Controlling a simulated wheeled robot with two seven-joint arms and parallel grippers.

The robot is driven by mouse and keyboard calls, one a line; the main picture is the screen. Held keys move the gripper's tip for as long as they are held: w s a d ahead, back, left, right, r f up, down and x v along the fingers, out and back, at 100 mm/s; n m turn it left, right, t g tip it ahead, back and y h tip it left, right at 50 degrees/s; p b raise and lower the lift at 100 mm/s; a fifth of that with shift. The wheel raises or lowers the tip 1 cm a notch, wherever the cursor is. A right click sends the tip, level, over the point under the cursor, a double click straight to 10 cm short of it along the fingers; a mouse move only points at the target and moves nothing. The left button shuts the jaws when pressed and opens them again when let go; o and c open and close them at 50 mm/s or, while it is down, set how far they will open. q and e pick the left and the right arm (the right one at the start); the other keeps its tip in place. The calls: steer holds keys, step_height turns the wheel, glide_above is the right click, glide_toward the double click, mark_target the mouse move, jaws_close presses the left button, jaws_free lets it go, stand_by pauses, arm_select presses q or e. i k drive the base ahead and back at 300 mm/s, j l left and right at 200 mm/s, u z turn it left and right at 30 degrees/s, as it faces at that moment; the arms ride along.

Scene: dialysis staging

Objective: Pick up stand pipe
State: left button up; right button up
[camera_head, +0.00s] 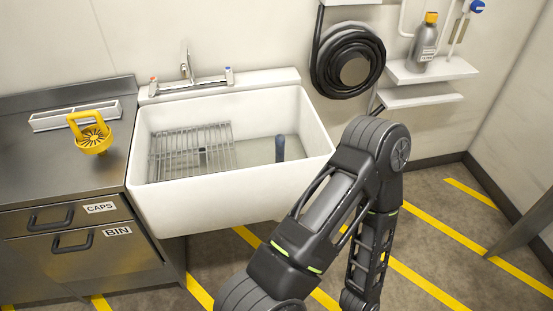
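A short dark blue-grey upright pipe (280,148), which looks like the stand pipe, stands in the right part of the white sink (225,208). Its lower end is at the basin floor, and nothing of mine touches it. My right arm rises from the bottom of the view, bends at an elbow to the right of the sink, and runs down out of the picture. Its gripper is below the frame and out of sight. My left arm and gripper are not in view.
A wire rack (190,150) covers the sink's left part; a tap (187,72) is behind. A yellow handled strainer-like item (92,135) and white tray (75,115) are on the steel counter (50,165). A black hose coil (348,60) and shelf (432,70) with bottle (424,45) hang right.

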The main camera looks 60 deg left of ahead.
mark_target(280, 139)
steer(key=k+j, duration=0.9)
steer(key=j+z, duration=0.05)
steer(key=j, duration=0.05)
